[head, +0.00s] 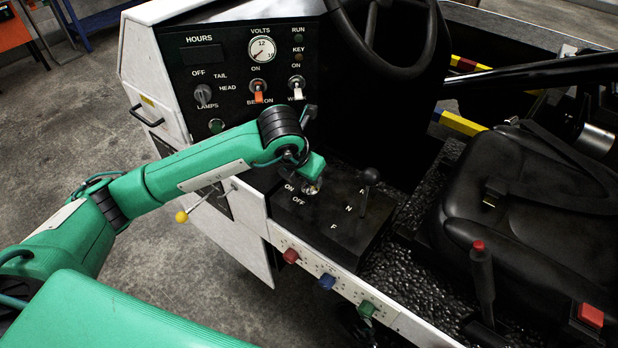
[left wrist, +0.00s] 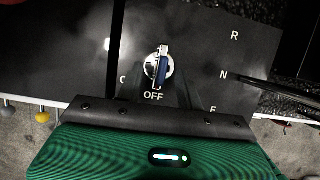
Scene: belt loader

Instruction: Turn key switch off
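The key switch (head: 312,187) is a round silver lock on the black console top, with white ON and OFF labels beside it. In the left wrist view the key switch (left wrist: 151,69) shows with a blue-headed key (left wrist: 162,69) in it. The key lies roughly upright in that picture, its blue part toward the OFF label. My left gripper (head: 314,168) is right above the switch and partly covers it. Its dark fingers blend into the black panel, so I cannot tell their opening or whether they touch the key. My right gripper is in neither view.
A shift lever (head: 369,180) with R, N, F marks stands just right of the switch. The dash panel (head: 228,75) with gauge and toggles rises behind. A steering wheel (head: 385,40), seat (head: 540,200) and red-tipped lever (head: 481,270) are to the right.

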